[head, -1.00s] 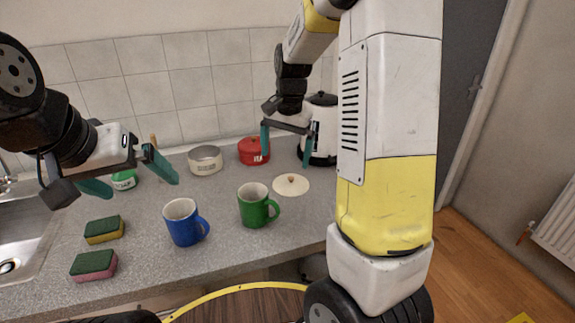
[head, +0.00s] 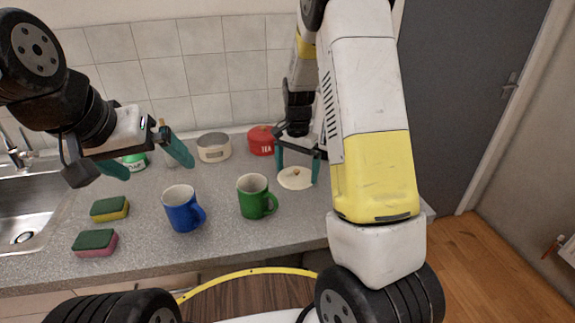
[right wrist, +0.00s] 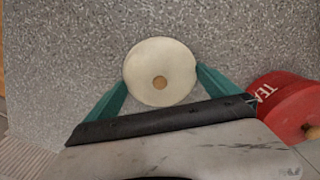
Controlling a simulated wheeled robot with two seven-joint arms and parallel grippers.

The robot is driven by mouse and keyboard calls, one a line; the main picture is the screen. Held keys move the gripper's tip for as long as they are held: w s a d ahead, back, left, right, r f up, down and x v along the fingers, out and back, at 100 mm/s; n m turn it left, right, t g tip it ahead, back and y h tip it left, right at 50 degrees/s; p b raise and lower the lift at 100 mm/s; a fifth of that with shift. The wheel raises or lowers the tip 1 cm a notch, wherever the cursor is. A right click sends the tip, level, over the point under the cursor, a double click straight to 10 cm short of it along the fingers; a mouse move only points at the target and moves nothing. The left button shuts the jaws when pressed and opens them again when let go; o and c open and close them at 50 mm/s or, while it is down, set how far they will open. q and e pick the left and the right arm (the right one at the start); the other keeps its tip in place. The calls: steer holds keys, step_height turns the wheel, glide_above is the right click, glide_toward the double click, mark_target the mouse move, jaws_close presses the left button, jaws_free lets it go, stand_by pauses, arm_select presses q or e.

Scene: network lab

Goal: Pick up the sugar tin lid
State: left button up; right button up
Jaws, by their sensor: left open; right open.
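The sugar tin lid is a flat cream disc (head: 293,180) with a small wooden knob, lying on the counter. In the right wrist view the lid (right wrist: 148,68) lies between and just beyond the fingers. My right gripper (head: 298,178) is open and points down over the lid, a finger on either side of it; I cannot tell the exact height. It also shows in the right wrist view (right wrist: 160,86). My left gripper (head: 160,165) is open and empty above the counter at the left. A cream open tin (head: 213,153), likely the sugar tin, stands at the back.
A red tea tin (head: 261,146) stands close behind my right gripper and shows beside it in the right wrist view (right wrist: 275,98). A green mug (head: 252,203) and a blue mug (head: 180,216) stand in front. Two sponges (head: 108,209) (head: 95,241) lie near the sink (head: 40,225).

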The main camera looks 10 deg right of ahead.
steer(key=shift+f, duration=0.1)
steer(key=shift+c, duration=0.2)
steer(key=c, duration=1.3)
steer(key=shift+s+f, duration=0.1)
steer(key=shift+c, duration=0.2)
